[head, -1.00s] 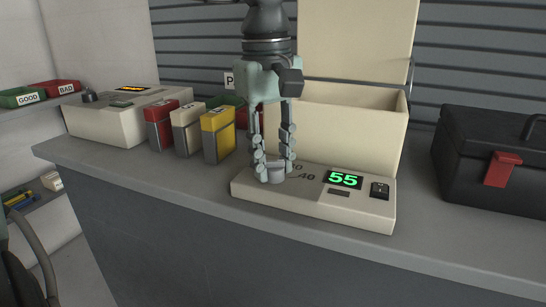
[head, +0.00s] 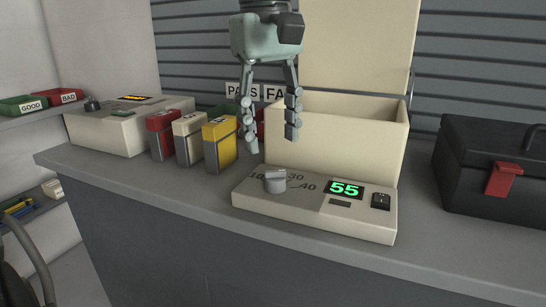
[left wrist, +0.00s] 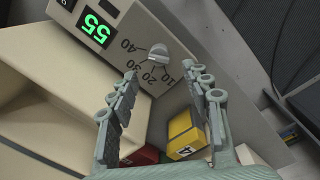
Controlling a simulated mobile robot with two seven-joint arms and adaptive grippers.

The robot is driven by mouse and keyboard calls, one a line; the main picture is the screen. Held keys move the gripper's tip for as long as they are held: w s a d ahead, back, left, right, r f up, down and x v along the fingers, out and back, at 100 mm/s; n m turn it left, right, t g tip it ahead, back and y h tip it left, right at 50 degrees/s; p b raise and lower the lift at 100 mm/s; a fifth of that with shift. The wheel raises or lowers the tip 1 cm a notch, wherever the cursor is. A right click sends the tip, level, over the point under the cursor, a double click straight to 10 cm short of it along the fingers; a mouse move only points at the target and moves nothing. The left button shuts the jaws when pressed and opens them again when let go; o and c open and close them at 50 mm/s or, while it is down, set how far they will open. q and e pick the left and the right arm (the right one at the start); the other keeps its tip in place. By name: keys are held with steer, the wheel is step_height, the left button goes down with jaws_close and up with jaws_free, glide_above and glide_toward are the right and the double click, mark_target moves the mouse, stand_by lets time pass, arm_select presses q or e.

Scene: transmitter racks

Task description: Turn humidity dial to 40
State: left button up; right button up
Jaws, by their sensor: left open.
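The humidity dial (head: 275,181) is a small grey knob on the left of a cream control panel (head: 300,207), with printed marks including 10, 30 and 40. The green display (head: 344,189) beside it reads 55. My left gripper (head: 270,140) is open and empty above the dial, fingers pointing down and apart from it. In the left wrist view, the dial (left wrist: 157,53) lies just beyond the spread fingertips (left wrist: 160,72), with marks 10, 20, 30 and 40 around it. I cannot tell exactly where its pointer sits. My right gripper is not in view.
An open cream bin (head: 335,135) stands behind the panel. A black toolbox (head: 490,165) is at the right. The counter's front strip is clear.

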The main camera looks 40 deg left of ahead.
mark_target(270, 172)
arm_select(q)
step_height(270, 172, up, 5)
steer(key=shift+s+r, duration=0.1)
steer(key=shift+s, duration=0.05)
stand_by(0.6)
